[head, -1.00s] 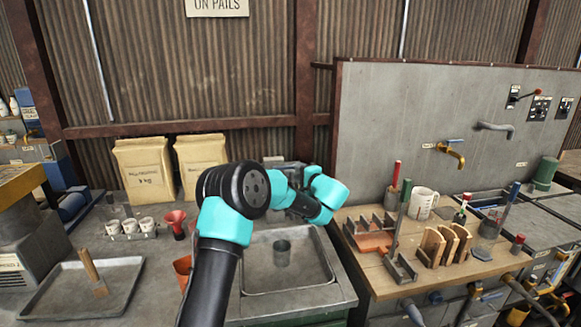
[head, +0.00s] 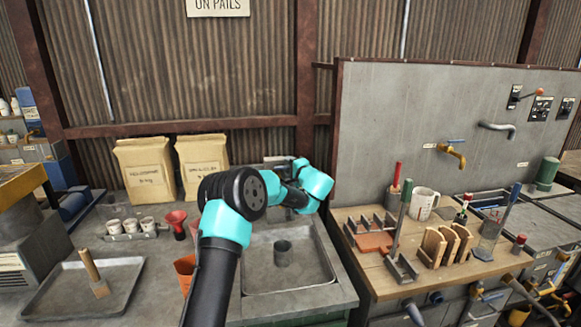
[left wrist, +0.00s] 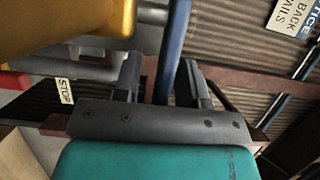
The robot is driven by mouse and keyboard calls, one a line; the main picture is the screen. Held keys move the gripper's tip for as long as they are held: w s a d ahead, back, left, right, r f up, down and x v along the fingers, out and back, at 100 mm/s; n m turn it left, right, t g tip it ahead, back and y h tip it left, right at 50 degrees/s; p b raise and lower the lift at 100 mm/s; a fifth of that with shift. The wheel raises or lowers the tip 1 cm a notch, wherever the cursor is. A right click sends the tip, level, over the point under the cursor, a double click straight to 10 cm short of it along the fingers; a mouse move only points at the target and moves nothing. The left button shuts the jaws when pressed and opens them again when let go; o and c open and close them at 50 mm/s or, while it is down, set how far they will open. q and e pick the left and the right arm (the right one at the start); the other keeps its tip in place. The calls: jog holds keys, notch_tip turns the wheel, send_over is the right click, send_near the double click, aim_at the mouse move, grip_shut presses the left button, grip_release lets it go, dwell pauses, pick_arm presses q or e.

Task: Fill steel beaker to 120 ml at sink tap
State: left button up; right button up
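The steel beaker (head: 282,252) stands upright in the sink basin (head: 320,270); its contents cannot be made out. My left arm reaches over the back of the sink, where its wrist hides most of the sink tap (head: 277,160). In the left wrist view my left gripper (left wrist: 160,65) has its two dark fingers apart. A blue bar-like handle (left wrist: 176,45) shows between the fingers, nearer the right one; contact cannot be told. A yellow-gold part (left wrist: 60,28) is close by at upper left. My right gripper is not in view.
Red funnels (head: 176,222) and small white cups (head: 131,226) stand left of the sink. A tray (head: 60,295) lies farther left. A STOP label (left wrist: 64,91) shows in the wrist view.

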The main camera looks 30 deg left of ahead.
pick_arm(q)
grip_shut()
jog(key=shift+s, duration=0.1)
dwell(0.4)
